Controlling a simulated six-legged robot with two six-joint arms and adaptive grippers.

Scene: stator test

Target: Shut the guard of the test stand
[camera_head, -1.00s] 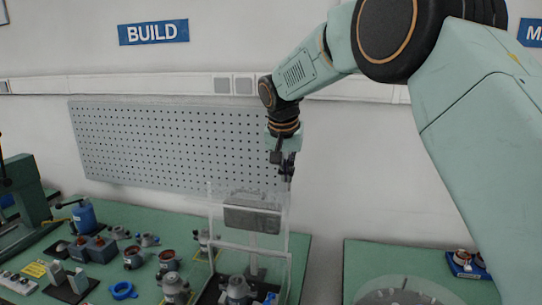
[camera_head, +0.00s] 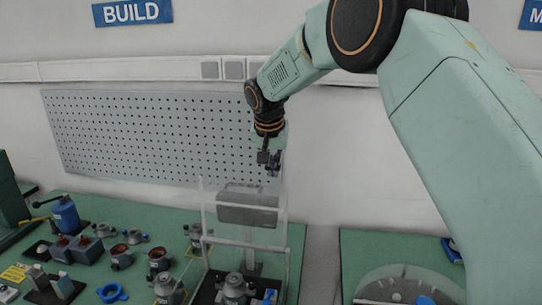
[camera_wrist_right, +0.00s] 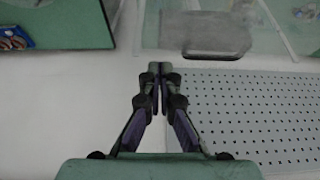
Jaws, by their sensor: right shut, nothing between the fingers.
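The test stand's clear guard (camera_head: 206,240) shows as see-through panels with a pale crossbar on the right part of the left bench. A dark grey box (camera_head: 248,208) sits inside or behind its upper part. A grey stator housing (camera_head: 235,287) stands at the base. My right gripper (camera_head: 270,164) points down, shut and empty, above the guard's upper right end. It looks apart from the guard. In the right wrist view my fingertips (camera_wrist_right: 159,68) meet, with the grey box (camera_wrist_right: 207,36) beyond them. How far the guard is open is hard to tell. My left gripper is not in view.
A pegboard (camera_head: 150,140) hangs on the wall behind. A gap separates this bench from the right bench (camera_head: 375,246).

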